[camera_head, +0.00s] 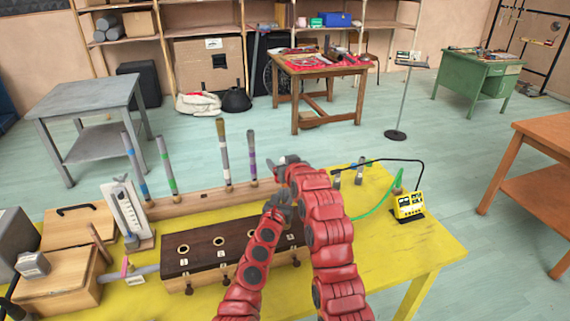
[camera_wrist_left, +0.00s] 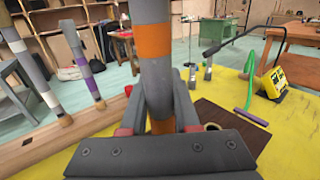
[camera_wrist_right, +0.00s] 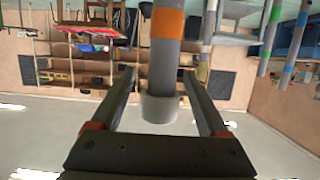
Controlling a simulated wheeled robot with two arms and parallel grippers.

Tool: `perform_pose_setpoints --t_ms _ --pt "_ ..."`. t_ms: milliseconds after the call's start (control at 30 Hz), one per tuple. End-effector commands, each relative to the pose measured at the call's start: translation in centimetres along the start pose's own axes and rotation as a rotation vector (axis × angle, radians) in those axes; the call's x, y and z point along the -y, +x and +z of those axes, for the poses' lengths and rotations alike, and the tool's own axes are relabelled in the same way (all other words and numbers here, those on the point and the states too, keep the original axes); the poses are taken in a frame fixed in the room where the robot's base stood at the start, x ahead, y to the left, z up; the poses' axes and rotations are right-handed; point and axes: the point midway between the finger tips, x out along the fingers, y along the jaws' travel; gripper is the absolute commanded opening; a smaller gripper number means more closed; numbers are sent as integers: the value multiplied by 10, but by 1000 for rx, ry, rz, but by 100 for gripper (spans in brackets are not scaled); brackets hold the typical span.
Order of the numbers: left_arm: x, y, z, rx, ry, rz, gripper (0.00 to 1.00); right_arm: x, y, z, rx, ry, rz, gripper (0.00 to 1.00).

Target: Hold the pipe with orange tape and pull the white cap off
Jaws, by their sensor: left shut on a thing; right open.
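My left gripper (camera_wrist_left: 160,118) is shut on the grey pipe (camera_wrist_left: 158,85), which has an orange tape band (camera_wrist_left: 153,41). The pipe's orange band also shows in the right wrist view (camera_wrist_right: 167,22). A pale whitish cap (camera_wrist_right: 160,108) is on the pipe's end there. My right gripper (camera_wrist_right: 158,78) is open, with one finger on each side of the pipe end and cap; I cannot tell whether either finger touches. In the head view, my right gripper (camera_head: 284,166) is just above my left gripper (camera_head: 282,203), and my arms and grippers hide most of the pipe.
On the yellow table (camera_head: 420,262) are a dark-topped block with holes (camera_head: 222,242), a wooden rack (camera_head: 200,205) with several taped pipes, wooden boxes (camera_head: 60,285) and a yellow device (camera_head: 408,204) with a green cable. The table's right front is clear.

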Motion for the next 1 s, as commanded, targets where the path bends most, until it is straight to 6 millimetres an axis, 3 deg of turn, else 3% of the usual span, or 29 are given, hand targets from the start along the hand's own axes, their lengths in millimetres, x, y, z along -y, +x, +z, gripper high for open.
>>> perform_pose_setpoints --t_ms 300,733,1000 --pt "0 0 0 0 0 0 0 0 1 -1 -2 0 0 78" --pt "0 0 0 0 0 0 0 0 1 -1 -2 0 0 1" --pt "0 0 0 0 0 0 0 0 1 -3 -2 -1 1 0"
